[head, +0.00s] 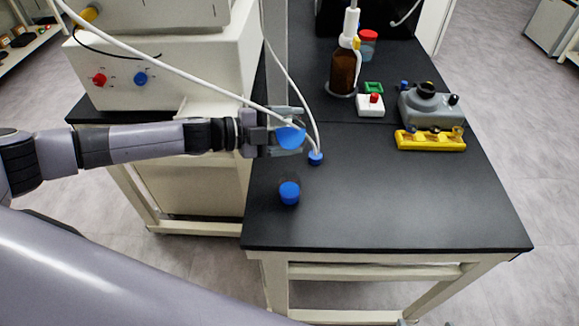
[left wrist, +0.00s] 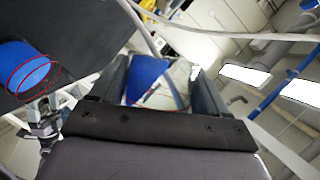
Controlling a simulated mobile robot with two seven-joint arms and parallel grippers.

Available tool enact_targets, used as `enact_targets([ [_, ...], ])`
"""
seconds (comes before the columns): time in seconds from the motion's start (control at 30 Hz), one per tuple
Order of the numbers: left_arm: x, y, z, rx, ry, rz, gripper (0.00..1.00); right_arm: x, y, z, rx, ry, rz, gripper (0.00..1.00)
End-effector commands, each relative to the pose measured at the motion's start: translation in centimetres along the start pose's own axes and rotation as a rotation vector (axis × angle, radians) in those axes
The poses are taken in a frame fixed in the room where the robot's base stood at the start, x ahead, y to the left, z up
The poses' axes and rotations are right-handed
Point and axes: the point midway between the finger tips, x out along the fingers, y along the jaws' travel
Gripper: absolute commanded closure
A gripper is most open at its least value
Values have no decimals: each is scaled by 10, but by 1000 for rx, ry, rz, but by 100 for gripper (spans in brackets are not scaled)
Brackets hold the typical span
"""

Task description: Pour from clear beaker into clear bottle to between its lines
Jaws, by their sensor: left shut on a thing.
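My left gripper (head: 287,130) is shut on the clear beaker (head: 291,138), holding it above the black table. The beaker has blue liquid in it, and in the left wrist view the liquid (left wrist: 148,78) shows between my fingers with a slanted edge. The clear bottle (head: 289,193) stands on the table, below and in front of the beaker in the head view, with blue liquid inside. In the left wrist view the bottle (left wrist: 22,66) is at the left edge with red rings around it; the blue reaches about the rings, but the exact level is unclear.
A white tube ends in a blue piece (head: 316,158) close behind the bottle. A brown bottle (head: 343,72), a white box with a red button (head: 371,105), a grey device (head: 430,108) and a yellow rack (head: 430,140) stand farther back. The front right of the table is clear.

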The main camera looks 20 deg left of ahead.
Motion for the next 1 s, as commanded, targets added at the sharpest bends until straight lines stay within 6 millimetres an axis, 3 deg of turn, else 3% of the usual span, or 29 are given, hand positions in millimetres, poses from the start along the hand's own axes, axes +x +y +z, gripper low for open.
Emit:
enact_targets([
  [1.0,-1,-4,-2,56,0,-25,61,8,0,11,0,0,0,6],
])
